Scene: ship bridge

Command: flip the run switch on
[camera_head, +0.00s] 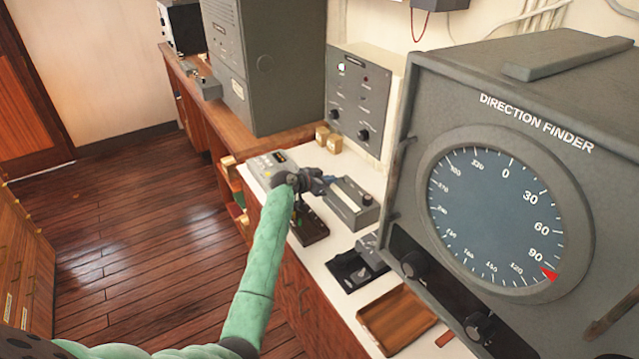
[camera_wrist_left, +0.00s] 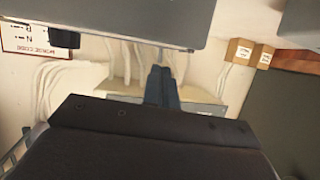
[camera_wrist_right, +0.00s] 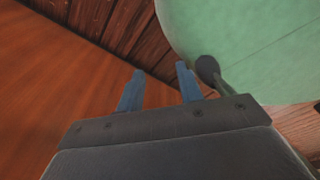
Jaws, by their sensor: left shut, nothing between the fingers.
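I cannot make out which control is the run switch; no label for it is legible. A grey wall panel (camera_head: 358,98) with knobs, a white lamp and a small red lamp stands at the back of the counter. My left gripper (camera_head: 328,181) is shut and empty, above the counter beside a low grey box (camera_head: 352,203) with a pale face and a knob. I cannot tell whether it touches the box. Its closed fingers (camera_wrist_left: 162,86) also show in the left wrist view. My right gripper (camera_wrist_right: 159,82) is open and empty in its wrist view, near my green arm.
A black key-like device (camera_head: 311,225), a keypad unit (camera_head: 270,165), another black device (camera_head: 357,268) and a wooden tray (camera_head: 400,318) share the white counter (camera_head: 335,275). Small wooden blocks (camera_head: 334,142) stand by the panel. The large direction finder (camera_head: 510,170) blocks the right side. The floor is clear.

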